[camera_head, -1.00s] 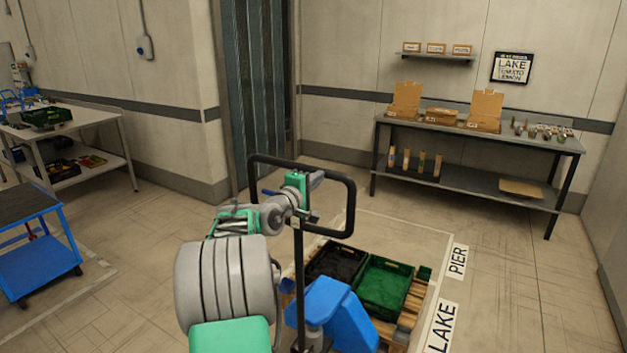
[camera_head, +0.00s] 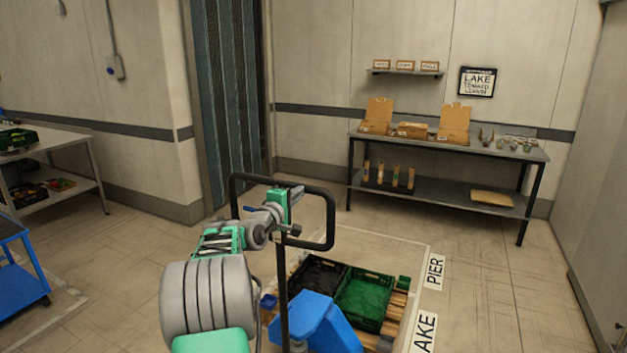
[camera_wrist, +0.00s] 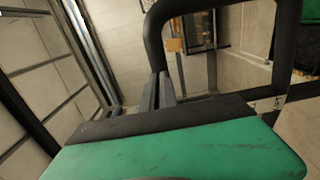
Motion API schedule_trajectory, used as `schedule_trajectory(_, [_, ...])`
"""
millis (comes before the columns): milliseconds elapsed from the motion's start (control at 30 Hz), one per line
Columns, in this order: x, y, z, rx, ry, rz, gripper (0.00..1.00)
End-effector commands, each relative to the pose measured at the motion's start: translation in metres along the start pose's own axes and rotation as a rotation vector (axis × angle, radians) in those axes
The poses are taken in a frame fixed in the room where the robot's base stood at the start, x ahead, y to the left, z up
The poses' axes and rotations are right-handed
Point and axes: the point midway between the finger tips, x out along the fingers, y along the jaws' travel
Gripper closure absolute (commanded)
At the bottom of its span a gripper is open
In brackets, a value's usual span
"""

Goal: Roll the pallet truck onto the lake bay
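The pallet truck has a black loop handle (camera_head: 333,222) on an upright post and a blue body (camera_head: 322,325). Beyond it is a wooden pallet (camera_head: 398,308) with a black crate (camera_head: 342,264) and a green crate (camera_head: 389,279). My gripper (camera_wrist: 157,90) is at the handle, its fingers close together and seemingly shut on the bar; the contact is partly hidden. The pallet lies inside a pale floor outline (camera_head: 428,262). The LAKE sign (camera_head: 423,335) is on the floor along its right side, cut off by the picture's edge. The forks are hidden.
A PIER floor sign (camera_head: 436,272) lies farther along. A workbench (camera_head: 520,190) with cartons stands at the back wall, under a LAKE wall sign (camera_head: 477,82). A strip curtain (camera_head: 232,100) is behind the handle. A blue cart (camera_head: 20,275) is at left. Floor at right is clear.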

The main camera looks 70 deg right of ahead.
Motion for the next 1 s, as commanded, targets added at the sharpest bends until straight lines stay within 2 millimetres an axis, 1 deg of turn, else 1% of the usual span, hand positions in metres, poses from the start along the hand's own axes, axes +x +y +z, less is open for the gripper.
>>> schedule_trajectory(100, [0.005,0.003,0.001,0.001,-0.001,0.005,1.0])
schedule_trajectory(900, [0.033,0.004,0.0,0.003,0.0,0.005,1.0])
schedule_trajectory(1000, [0.034,0.003,0.0,0.002,0.001,0.005,1.0])
